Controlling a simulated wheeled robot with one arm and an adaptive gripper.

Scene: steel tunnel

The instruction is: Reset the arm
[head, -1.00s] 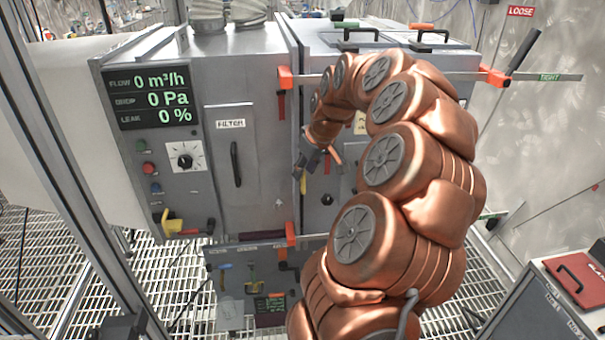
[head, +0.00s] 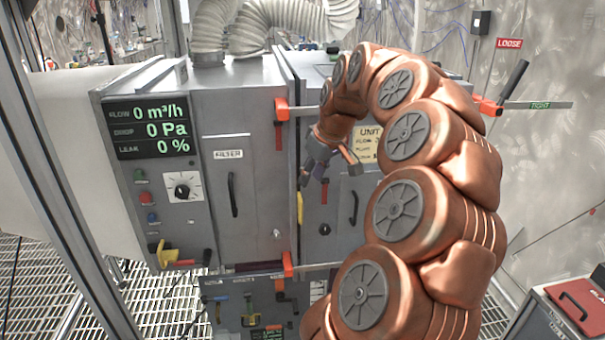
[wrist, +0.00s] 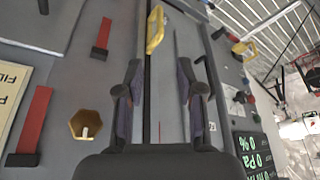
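My gripper (head: 329,177) hangs at the end of my copper-coloured arm, in front of the grey cabinet's right-hand section (head: 345,205). Its two fingers are apart. In the wrist view my gripper (wrist: 158,75) is also open, with nothing between the fingers. Behind them are the cabinet front, a dark seam and a yellow handle (wrist: 155,28). My arm curves up from the lower right and over to the left, covering much of the cabinet's right side in the head view.
The filter door (head: 229,190) and a display panel (head: 154,128) reading zeros are left of the gripper. Orange-ended clamp bars (head: 283,109) cross the cabinet front. A long lever (head: 515,80) stands at the right, between LOOSE and TIGHT labels. A red case (head: 580,302) lies lower right.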

